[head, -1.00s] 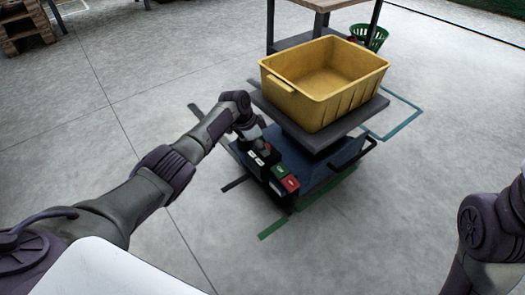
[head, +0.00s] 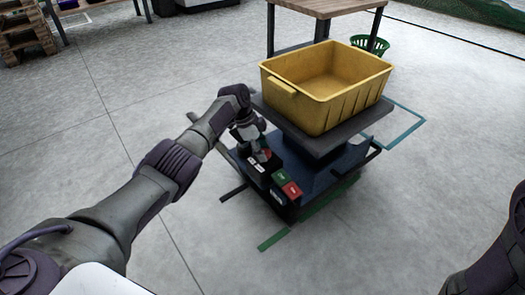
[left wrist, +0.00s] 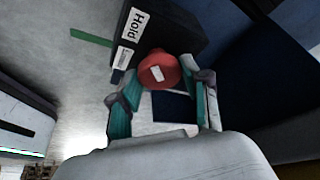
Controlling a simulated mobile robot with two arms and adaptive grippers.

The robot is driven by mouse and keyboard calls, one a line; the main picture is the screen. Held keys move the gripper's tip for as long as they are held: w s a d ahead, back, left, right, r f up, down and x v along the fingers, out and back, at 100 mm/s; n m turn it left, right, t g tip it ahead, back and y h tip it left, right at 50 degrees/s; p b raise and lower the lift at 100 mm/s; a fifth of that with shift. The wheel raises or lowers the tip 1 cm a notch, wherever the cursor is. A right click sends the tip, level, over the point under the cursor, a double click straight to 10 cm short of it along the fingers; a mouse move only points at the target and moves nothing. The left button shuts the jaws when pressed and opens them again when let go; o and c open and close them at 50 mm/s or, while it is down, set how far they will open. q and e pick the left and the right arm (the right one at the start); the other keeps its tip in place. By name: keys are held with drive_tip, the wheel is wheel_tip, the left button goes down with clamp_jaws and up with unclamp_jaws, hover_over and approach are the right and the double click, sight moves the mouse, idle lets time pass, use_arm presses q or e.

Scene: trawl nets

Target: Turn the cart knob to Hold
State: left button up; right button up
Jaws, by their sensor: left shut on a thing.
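The cart (head: 338,178) is a dark blue low base with a raised grey platform. Its knob (left wrist: 158,70) is red and round with a small pale mark, seen in the left wrist view. It sits beside a black box with a white "Hold" label (left wrist: 132,26) and a smaller label (left wrist: 119,57) that I cannot read. My left gripper (left wrist: 163,88) has its teal-padded fingers on either side of the knob and is shut on it. In the head view my left gripper (head: 262,156) reaches down onto the control box and hides most of the knob. My right gripper is out of view.
A yellow bin (head: 325,88) stands on the cart's platform, close to my left wrist. Green (head: 282,177) and red (head: 292,190) buttons sit at the cart's front corner. A wooden table (head: 325,8) and green basket (head: 370,45) stand behind. The floor in front is clear.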

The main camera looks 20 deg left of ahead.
use_arm(q)
drive_tip(key=o, duration=1.1)
drive_tip(key=shift+f, duration=0.1)
drive_tip(key=shift+o, duration=0.2)
drive_tip(key=shift+a+r, duration=0.15)
drive_tip(key=shift+r, duration=0.35)
drive_tip(key=v, duration=1.1)
drive_tip(key=shift+s+a, duration=0.1)
